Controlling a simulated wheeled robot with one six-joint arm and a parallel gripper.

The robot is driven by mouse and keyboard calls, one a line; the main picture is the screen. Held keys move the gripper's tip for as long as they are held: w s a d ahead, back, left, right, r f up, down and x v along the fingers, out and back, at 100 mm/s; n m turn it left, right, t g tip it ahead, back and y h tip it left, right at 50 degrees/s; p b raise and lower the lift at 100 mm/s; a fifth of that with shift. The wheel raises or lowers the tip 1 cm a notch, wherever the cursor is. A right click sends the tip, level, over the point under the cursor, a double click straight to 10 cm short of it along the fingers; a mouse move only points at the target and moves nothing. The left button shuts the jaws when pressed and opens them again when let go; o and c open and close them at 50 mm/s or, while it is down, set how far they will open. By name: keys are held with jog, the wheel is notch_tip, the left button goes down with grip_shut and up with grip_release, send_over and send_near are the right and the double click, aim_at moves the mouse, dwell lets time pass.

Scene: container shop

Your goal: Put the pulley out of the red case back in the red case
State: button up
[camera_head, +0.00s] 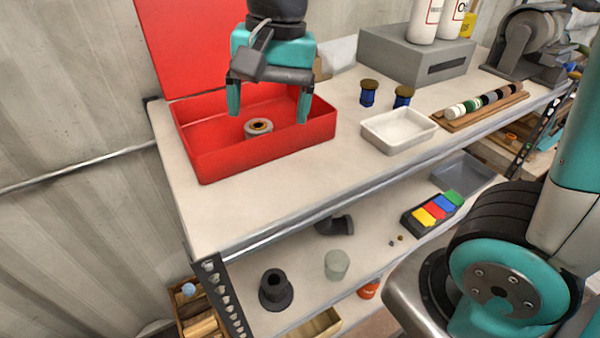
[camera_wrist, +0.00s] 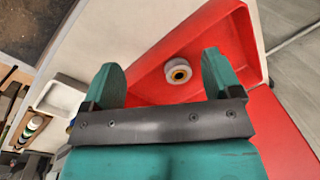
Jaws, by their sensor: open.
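The red case (camera_head: 215,166) stands with its lid open on the left end of the top shelf. A grey pulley (camera_head: 259,129) with an orange-brown centre lies inside the case on its floor. My gripper (camera_head: 268,108) is above the case, its two teal fingers spread wide with nothing between them. In the wrist view, the pulley (camera_wrist: 178,71) shows between and beyond the open fingertips (camera_wrist: 163,70), inside the red case (camera_wrist: 245,50). No pulley shows outside the case.
A white tray (camera_head: 400,131) and two dark-blue spools with brown tops (camera_head: 368,93) stand right of the case. Further right are a grey box (camera_head: 400,58), a wooden rack of small rolls (camera_head: 483,109) and a grinder-like machine (camera_head: 525,45). The shelf front before the case is clear.

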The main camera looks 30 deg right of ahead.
jog(key=s+a+f+n+y, duration=0.1)
jog(key=s+n, duration=0.5)
jog(key=s+a+f+n+y, duration=0.1)
jog(key=s+f+n, duration=0.1)
jog(key=s+n, duration=0.5)
jog(key=shift+a, duration=0.3)
